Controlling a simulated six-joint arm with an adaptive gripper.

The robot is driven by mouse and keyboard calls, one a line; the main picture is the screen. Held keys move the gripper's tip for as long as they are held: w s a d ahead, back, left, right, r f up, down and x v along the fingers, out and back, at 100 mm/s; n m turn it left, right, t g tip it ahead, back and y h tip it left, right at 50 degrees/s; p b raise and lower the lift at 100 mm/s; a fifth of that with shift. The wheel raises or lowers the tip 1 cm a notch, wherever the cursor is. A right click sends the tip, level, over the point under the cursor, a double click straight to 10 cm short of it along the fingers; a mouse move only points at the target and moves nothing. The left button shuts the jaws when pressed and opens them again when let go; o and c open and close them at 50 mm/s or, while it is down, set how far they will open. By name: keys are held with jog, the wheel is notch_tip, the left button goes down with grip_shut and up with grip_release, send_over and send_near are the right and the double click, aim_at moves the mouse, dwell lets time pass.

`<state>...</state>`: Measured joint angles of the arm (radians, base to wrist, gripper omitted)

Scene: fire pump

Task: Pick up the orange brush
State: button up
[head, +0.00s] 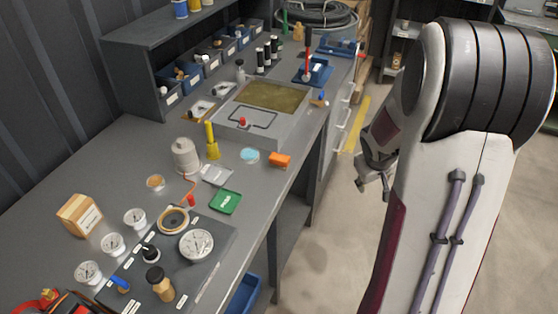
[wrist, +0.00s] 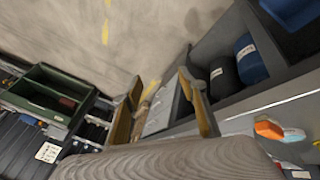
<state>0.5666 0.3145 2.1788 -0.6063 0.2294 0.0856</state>
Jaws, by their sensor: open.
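The orange brush (head: 279,160) appears as a small orange block lying on the grey workbench near its right edge; bristles cannot be made out. An orange piece at the lower right of the wrist view (wrist: 268,130) looks like the same thing. My gripper (head: 372,188) hangs over the floor to the right of the bench, apart from the brush. In the wrist view its two fingers (wrist: 161,85) are spread, with nothing between them.
A light blue disc (head: 250,156) lies just left of the brush. Gauges and fittings crowd the front bench. The floor (head: 320,235) between bench and arm is clear.

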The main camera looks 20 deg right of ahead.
jog(key=w+d+f+n+t+y, duration=0.1)
jog(key=w+d+f+n+t, duration=0.15)
jog(key=w+d+f, duration=0.4)
jog(key=n+t+y, duration=0.5)
jog(key=n+y, duration=0.3)
jog(key=y, duration=0.6)
send_near(289, 161)
jog(key=x, duration=0.3)
jog(key=shift+w+a+f+m, duration=0.2)
jog(key=shift+m, duration=0.05)
jog(key=shift+x, duration=1.3)
